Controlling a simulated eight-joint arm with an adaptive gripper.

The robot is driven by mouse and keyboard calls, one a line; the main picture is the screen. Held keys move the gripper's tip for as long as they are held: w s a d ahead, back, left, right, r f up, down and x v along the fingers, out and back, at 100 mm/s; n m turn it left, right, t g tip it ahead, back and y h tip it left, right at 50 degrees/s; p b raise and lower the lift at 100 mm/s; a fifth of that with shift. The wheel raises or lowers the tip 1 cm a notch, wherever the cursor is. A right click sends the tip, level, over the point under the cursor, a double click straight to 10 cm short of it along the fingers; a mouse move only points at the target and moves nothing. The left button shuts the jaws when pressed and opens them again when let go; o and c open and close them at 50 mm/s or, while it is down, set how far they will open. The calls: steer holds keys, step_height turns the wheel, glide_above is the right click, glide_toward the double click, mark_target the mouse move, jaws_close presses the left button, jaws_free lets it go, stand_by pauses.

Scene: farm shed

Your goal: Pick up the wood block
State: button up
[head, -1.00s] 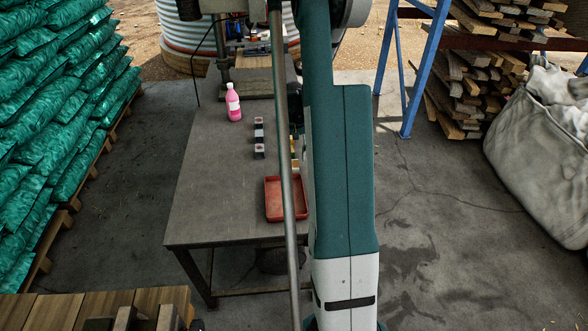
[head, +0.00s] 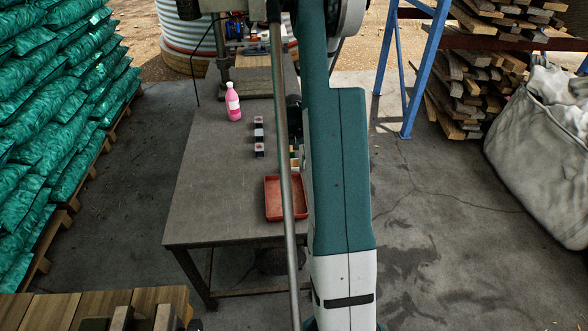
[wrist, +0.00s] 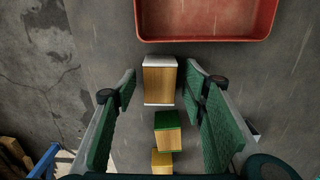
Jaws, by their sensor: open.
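Wood blocks stand in a row on the table in the wrist view. The nearest to the tray is a plain wood block with white ends (wrist: 159,82). Below it are a wood block with green ends (wrist: 167,135) and one with a yellow top (wrist: 162,160). My gripper (wrist: 161,80) is open, its green pads either side of the white-ended block in the picture, with gaps on both sides. It looks empty; its height over the block is unclear. In the head view my arm hides most of the row; only small coloured parts (head: 294,153) show.
A red tray (head: 269,213) lies just beyond the white-ended block in the wrist view (wrist: 205,40). Several small dark and white blocks (head: 258,135) and a pink bottle (head: 233,104) stand on the grey table (head: 215,190). The table's left front is clear.

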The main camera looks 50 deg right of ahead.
steer(key=shift+f, duration=0.2)
stand_by(0.4)
steer(key=c, duration=1)
